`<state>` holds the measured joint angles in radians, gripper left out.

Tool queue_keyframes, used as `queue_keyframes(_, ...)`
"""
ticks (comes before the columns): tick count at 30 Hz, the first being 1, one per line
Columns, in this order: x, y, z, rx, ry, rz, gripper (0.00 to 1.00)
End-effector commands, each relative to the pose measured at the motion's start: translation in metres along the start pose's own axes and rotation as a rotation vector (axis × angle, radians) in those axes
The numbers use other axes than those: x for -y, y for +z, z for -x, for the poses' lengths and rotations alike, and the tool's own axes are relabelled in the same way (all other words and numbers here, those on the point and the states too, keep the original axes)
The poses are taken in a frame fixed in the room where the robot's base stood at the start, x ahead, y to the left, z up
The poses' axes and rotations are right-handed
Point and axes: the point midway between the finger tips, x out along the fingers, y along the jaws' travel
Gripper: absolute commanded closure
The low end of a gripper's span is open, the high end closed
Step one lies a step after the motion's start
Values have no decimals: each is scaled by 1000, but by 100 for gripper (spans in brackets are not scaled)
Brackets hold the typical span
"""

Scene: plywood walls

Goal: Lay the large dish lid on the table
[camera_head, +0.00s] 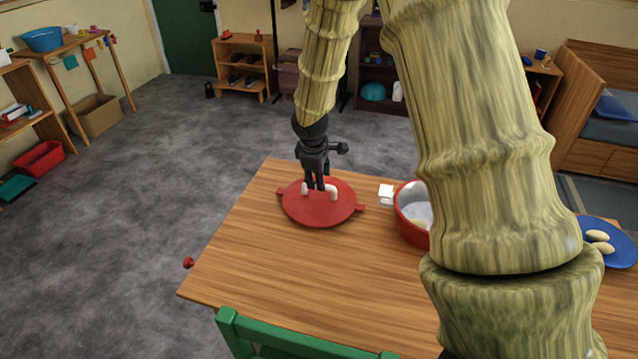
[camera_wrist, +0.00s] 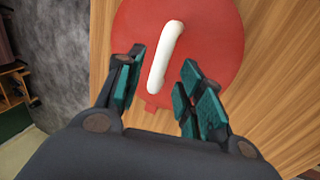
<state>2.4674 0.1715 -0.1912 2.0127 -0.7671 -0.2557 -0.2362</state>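The large dish lid (camera_head: 318,213) is a red disc with a white bar handle (camera_head: 332,192) and small side tabs. It appears to lie flat on the wooden table (camera_head: 300,265), towards its far left part. My gripper (camera_head: 317,186) points down over the lid's middle. In the wrist view, my gripper (camera_wrist: 163,62) is open, with a finger on each side of the white handle (camera_wrist: 166,55). Gaps show between the fingers and the handle. The red lid (camera_wrist: 215,40) fills the upper middle there. In the head view, the fingers hide part of the handle.
A red pot (camera_head: 408,228) stands right of the lid, partly hidden by my arm. A small white object (camera_head: 386,194) sits between them. A blue plate (camera_head: 622,245) with pale oval items is at the right. A green chair (camera_head: 285,341) stands at the front. The table's front left is clear.

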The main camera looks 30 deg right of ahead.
Motion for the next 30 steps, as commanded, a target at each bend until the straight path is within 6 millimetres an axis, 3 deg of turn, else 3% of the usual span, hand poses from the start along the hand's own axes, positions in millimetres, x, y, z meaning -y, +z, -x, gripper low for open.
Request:
queue_keyframes(13,0,0,58,-2,1,0,62)
queue_keyframes(30,0,0,70,0,-1,0,62)
